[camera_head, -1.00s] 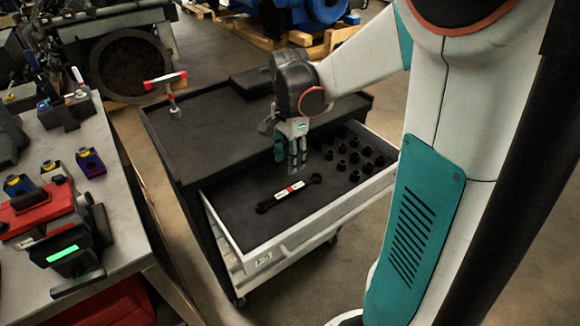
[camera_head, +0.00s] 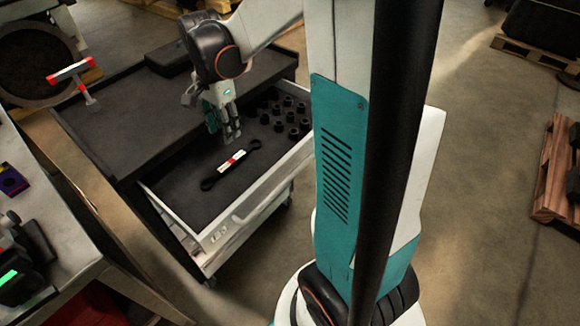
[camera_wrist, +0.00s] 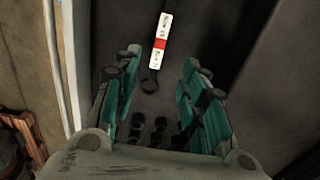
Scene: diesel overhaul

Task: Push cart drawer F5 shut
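The cart drawer F5 (camera_head: 262,200) stands pulled out of the dark cart, with its label on the light front face. In it lie a black wrench (camera_head: 210,183) with a white and red tag, and several black sockets (camera_head: 290,117). My gripper (camera_head: 232,138) hangs fingers-down over the open drawer, behind the wrench and left of the sockets. I cannot tell how high it is above the drawer floor. In the wrist view my gripper (camera_wrist: 163,85) has its teal fingers spread apart with nothing held. The wrench (camera_wrist: 150,85) and sockets show beyond and between them.
The cart top (camera_head: 120,125) carries a red and white T-handled tool (camera_head: 75,75). A grey workbench (camera_head: 60,235) stands close on the left. Wooden pallets (camera_head: 553,180) lie at the right. Floor between the cart and the pallets is clear, apart from my own body.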

